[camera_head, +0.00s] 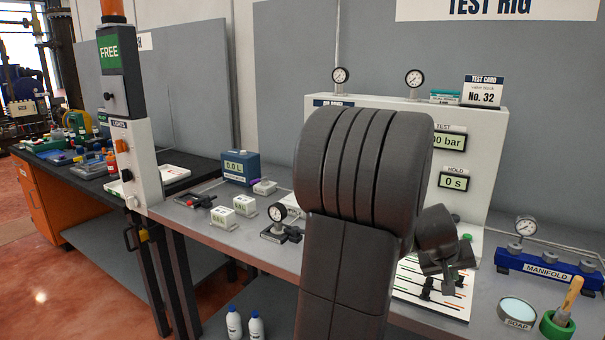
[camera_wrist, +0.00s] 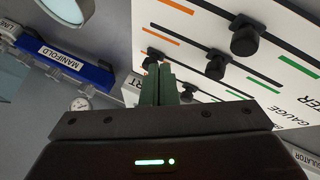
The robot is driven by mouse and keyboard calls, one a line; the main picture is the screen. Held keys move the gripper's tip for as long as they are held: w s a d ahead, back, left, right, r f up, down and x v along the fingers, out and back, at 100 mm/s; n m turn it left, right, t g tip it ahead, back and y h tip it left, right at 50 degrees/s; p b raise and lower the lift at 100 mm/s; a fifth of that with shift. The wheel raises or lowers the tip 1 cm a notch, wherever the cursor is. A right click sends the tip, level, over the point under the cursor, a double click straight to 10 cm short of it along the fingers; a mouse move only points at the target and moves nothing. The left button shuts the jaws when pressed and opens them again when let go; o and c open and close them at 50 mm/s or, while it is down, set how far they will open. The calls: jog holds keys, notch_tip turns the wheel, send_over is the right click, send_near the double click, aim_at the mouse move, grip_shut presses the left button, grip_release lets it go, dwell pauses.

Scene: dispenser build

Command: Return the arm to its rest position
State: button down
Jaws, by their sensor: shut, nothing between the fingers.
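My arm rises from the bottom of the head view and bends over in front of the test rig (camera_head: 490,150), hiding much of it. My gripper (camera_head: 447,283) points down in front of the rig's lower panel, close to the black valve knobs; I cannot tell whether it touches anything there. In the wrist view my gripper (camera_wrist: 160,85) shows its two green-grey fingers together, with nothing between them. Beyond the fingertips is the white panel with black knobs (camera_wrist: 247,38) and orange and green lines.
A blue manifold (camera_head: 548,268) with a gauge, a soap dish (camera_head: 517,312) and a green pot with a brush (camera_head: 557,325) stand to the right. A light post (camera_head: 134,150) stands further left.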

jog(key=shift+w+d+f, duration=0.15)
jog(key=shift+d+f, duration=0.05)
jog(key=shift+f, duration=0.1)
jog(key=shift+r, duration=0.1)
